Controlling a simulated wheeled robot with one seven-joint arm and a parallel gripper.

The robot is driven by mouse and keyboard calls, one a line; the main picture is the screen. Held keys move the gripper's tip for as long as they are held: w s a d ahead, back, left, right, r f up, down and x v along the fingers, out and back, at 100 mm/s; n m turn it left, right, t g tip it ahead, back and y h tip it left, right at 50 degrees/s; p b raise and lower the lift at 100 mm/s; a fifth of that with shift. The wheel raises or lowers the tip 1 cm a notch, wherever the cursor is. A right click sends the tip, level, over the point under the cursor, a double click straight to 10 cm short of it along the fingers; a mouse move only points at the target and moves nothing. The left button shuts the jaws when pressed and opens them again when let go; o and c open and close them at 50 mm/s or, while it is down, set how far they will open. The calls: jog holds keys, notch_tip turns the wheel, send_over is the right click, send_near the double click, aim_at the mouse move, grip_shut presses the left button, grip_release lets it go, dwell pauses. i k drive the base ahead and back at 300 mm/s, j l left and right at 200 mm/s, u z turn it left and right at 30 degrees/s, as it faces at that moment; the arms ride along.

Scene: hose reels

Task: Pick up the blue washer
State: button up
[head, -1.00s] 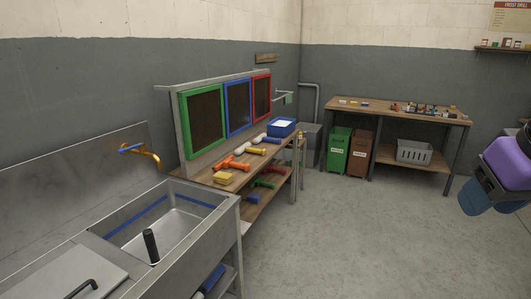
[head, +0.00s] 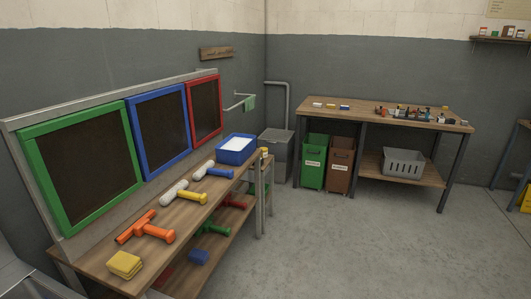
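The blue washer (head: 215,172), a tool with a blue handle and a pale roller-like head, lies on top of the wooden bench (head: 108,252) at the left in the head view. It lies just in front of a blue tub (head: 236,157) with white contents. A similar washer with a yellow handle (head: 188,196) lies nearer to me. My gripper is not in view, so I cannot see its state or where it is relative to the washer.
An orange tool (head: 147,231) and a yellow sponge (head: 125,264) lie nearer on the bench. Framed panels (head: 160,130) stand behind it. Coloured tools lie on its lower shelf. Green (head: 314,165) and brown (head: 340,167) bins stand by a far workbench (head: 380,120). The floor between is clear.

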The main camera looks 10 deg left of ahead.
aim_at(207, 168)
jog(key=i+u, duration=0.15)
jog(key=i, duration=0.4)
jog(key=i+u, duration=0.15)
jog(key=i, duration=0.4)
jog(key=i+l+u, duration=0.15)
jog(key=i, duration=0.4)
jog(key=i+j+u, duration=0.1)
jog(key=i+u, duration=0.5)
jog(key=u, duration=0.2)
jog(key=i+u, duration=0.4)
jog(key=i+l+u, duration=0.15)
jog(key=u, duration=0.25)
jog(key=i+l, duration=0.05)
